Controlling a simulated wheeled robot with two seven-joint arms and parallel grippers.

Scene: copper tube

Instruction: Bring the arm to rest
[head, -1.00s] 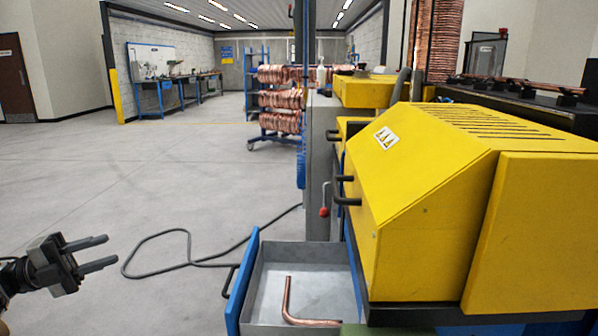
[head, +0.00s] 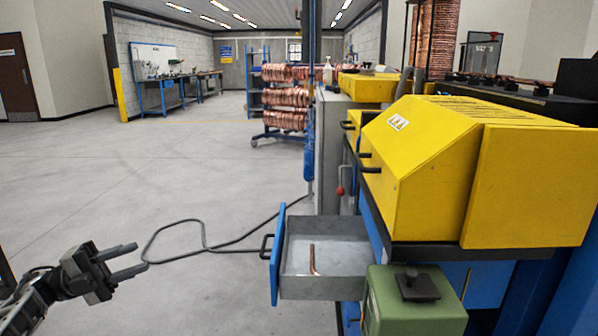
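My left gripper (head: 128,260) is at the lower left over the floor, with its two dark fingers apart and nothing between them. It is well left of the drawer and touches nothing. A copper tube (head: 312,259) lies in the open grey drawer (head: 345,256) with the blue front. Only a short upright-looking part of the tube shows clearly; the rest is hard to make out. My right gripper is not in view.
A yellow machine (head: 430,160) stands on the right above the drawer, with a green block (head: 412,305) in front of it. A black cable (head: 205,245) lies on the floor. A rack of copper coils (head: 288,98) stands farther back. The floor at left is clear.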

